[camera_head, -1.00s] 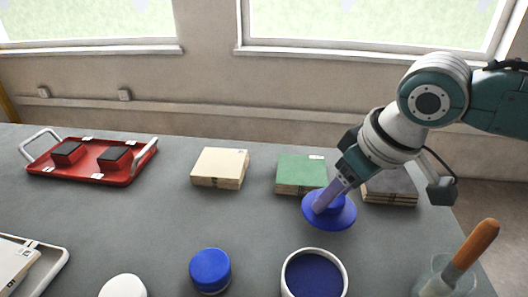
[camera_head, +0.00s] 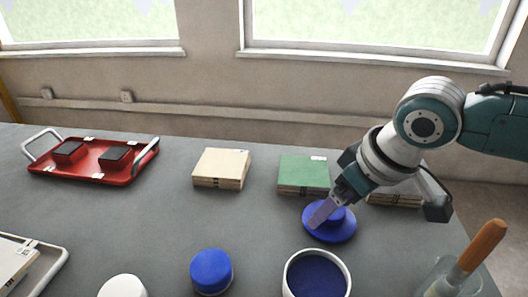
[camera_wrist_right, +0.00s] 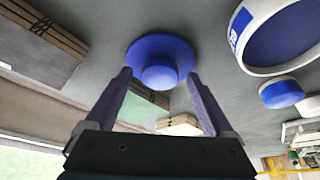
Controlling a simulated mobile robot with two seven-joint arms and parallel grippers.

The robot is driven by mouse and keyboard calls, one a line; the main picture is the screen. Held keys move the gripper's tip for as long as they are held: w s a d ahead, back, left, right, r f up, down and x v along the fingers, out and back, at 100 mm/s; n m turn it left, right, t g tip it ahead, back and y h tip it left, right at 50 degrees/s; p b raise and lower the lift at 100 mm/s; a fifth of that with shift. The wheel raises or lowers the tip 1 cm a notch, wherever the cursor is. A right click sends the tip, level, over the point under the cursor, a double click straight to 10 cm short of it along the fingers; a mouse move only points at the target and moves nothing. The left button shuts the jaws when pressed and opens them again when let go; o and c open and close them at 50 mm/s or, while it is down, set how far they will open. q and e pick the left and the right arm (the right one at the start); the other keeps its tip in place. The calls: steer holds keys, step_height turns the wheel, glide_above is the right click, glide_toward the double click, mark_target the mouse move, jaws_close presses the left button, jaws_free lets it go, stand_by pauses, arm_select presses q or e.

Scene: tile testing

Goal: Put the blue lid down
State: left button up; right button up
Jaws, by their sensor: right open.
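The blue lid (camera_head: 345,232) is a round disc with a raised knob, and it lies on the grey table in front of the green tile stack. In the right wrist view the lid (camera_wrist_right: 143,50) is just beyond the fingertips, its knob facing them. My right gripper (camera_head: 314,222) is over the lid, and in the right wrist view its two fingers (camera_wrist_right: 160,82) are spread wide with nothing between them. In the head view the near finger hides part of the knob. My left gripper is not in view.
An open white pot with blue contents (camera_head: 316,277) stands just in front of the lid. A green tile stack (camera_head: 303,174) is behind it. A jar with an orange-handled tool (camera_head: 484,245) stands at right. A blue-capped jar (camera_head: 211,270) is to the left. Clear table (camera_head: 255,215) lies left of the lid.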

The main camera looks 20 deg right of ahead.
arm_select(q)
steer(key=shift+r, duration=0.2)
arm_select(e)
steer(key=shift+r, duration=0.35)
steer(key=p+v, duration=0.3)
steer(key=v, duration=0.8)
steer(key=s+a+f+n+y, duration=0.1)
steer(key=s+a+f, duration=0.2)
steer(key=s+a, duration=0.65)
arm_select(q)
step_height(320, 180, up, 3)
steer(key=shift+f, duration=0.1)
arm_select(e)
steer(key=s+d+m+h, duration=0.1)
steer(key=s+d, duration=0.1)
steer(key=s, duration=0.5)
steer(key=shift+f+m+g+h, duration=0.3)
steer(key=shift+f+m+h, duration=0.05)
steer(key=shift+m+h, duration=0.05)
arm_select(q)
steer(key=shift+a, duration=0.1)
arm_select(e)
steer(key=shift+d, duration=0.15)
